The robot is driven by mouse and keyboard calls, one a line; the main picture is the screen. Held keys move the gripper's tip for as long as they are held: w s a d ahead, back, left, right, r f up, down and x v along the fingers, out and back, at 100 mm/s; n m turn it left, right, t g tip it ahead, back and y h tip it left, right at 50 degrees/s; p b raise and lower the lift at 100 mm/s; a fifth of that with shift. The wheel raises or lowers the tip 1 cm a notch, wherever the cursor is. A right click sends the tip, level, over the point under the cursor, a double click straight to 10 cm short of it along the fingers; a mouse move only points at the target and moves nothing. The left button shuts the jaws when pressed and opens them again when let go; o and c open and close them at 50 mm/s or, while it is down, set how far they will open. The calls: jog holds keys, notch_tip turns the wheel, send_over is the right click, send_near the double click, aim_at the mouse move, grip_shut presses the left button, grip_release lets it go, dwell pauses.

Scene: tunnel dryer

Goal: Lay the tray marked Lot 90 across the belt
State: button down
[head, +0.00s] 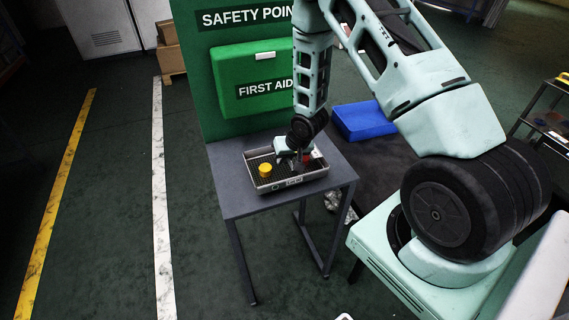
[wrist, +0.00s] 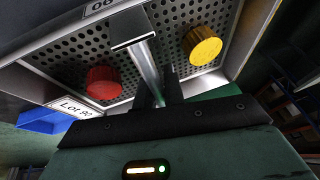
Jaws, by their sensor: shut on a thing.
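The Lot 90 tray (head: 258,187) is a shallow pale metal tray with a perforated floor, at the small grey table's top in the head view. Whether the tray touches the table is unclear. No belt is seen.
The small grey table (head: 240,202) stands before a green safety panel (head: 195,75) with a first aid box (head: 250,70). A blue box (head: 364,120) lies on the floor behind. The floor at left, with yellow (head: 58,195) and white (head: 158,190) lines, is clear.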

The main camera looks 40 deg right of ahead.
aim_at(283, 167)
jog(key=shift+f+p, duration=0.3)
jog(key=shift+f, duration=1.05)
jog(key=shift+f, duration=0.1)
jog(key=shift+f, duration=0.15)
jog(key=c, duration=1.5)
grip_release()
jog(key=shift+r, duration=0.2)
